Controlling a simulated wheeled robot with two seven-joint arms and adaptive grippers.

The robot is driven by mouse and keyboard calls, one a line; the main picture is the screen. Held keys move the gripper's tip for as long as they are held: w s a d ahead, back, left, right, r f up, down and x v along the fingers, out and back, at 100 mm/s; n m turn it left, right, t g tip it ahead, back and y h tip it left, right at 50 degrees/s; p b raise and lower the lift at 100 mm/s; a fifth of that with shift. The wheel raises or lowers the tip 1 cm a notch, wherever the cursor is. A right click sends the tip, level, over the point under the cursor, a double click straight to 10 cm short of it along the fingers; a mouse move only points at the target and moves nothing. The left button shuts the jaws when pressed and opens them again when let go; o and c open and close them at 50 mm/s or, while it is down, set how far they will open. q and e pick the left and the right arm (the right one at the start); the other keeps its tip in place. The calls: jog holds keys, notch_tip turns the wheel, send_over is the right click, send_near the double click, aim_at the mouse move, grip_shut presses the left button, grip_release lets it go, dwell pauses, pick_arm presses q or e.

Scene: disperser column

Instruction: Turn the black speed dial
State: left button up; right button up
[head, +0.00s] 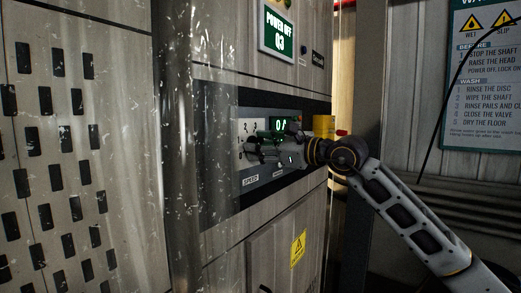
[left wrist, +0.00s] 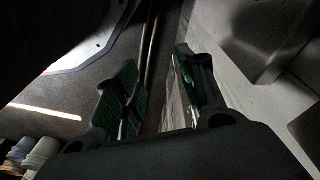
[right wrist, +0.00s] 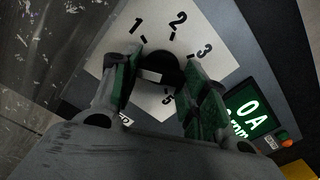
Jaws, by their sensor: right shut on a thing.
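The black speed dial (right wrist: 162,68) sits on a white diamond-shaped scale plate (right wrist: 205,30) in the right wrist view. The numbers 1, 2, 3 and 5 show around it. A pale patch shows on the dial's near face. My right gripper (right wrist: 158,82) is shut on the dial, with one finger on each side. In the head view my right gripper (head: 252,150) reaches the control panel (head: 245,180) and hides most of the dial. My left gripper (left wrist: 155,85) is open and empty, away from the dial.
A green display (right wrist: 248,112) beside the dial reads 0 A, with its lower line partly hidden. An orange button (right wrist: 283,138) is below it. A "POWER OFF Q3" sign (head: 279,32) hangs above the panel. A perforated metal panel (head: 85,150) stands at left.

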pick_arm(q)
jog(key=shift+s+d+r, duration=0.1)
jog(key=shift+d+r, duration=0.05)
jog(key=shift+r, duration=0.65)
pick_arm(e)
jog(key=shift+f+n, duration=0.2)
jog(key=shift+n, duration=0.7)
jog(key=shift+o, duration=0.2)
jog(key=o, duration=1)
jog(key=shift+r, duration=0.1)
pick_arm(q)
jog(key=shift+r, duration=0.1)
pick_arm(e)
jog(key=v, duration=1.2)
